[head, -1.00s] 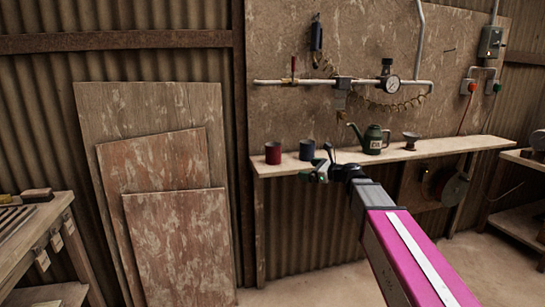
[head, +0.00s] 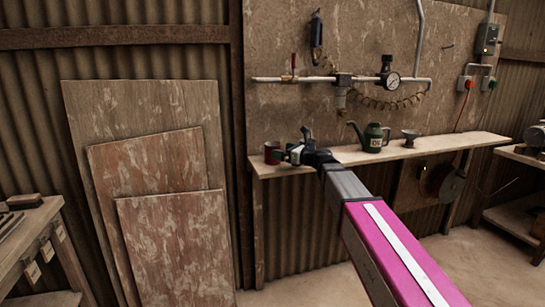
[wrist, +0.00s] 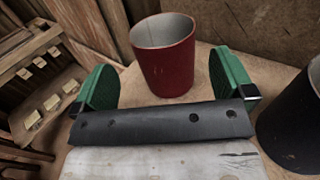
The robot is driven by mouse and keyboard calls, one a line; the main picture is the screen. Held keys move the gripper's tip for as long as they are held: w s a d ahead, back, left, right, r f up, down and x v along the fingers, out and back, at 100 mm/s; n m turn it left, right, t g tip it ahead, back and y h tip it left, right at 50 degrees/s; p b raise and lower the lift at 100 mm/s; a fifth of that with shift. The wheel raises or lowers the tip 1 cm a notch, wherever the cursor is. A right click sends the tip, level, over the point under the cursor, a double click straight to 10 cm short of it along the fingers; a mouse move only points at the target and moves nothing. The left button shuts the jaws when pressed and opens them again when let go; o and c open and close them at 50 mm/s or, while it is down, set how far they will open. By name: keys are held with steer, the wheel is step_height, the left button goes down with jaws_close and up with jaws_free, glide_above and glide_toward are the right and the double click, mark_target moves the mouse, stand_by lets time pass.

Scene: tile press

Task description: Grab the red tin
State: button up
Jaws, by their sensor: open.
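The red tin (head: 271,152) stands upright near the left end of the wooden shelf (head: 430,147). In the wrist view the red tin (wrist: 165,58) is open-topped and stands just ahead of my gripper, roughly between the lines of its two fingers. My gripper (wrist: 165,82) is open, with one green finger on each side and nothing held. In the head view my gripper (head: 288,150) is at shelf height, just right of the tin and partly overlapping it. Contact between fingers and tin cannot be told.
A dark blue tin (wrist: 293,120) stands close to the right finger in the wrist view; my gripper hides it in the head view. A green oil can (head: 372,138) and a funnel (head: 411,137) stand farther right on the shelf. Boards (head: 175,245) lean at left.

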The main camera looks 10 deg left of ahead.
mark_target(273, 147)
steer(key=x, duration=0.5)
steer(key=shift+w+a+r, duration=0.1)
steer(key=shift+w+a, duration=0.15)
steer(key=shift+w, duration=0.05)
steer(key=c, duration=1)
steer(key=shift+r, duration=0.15)
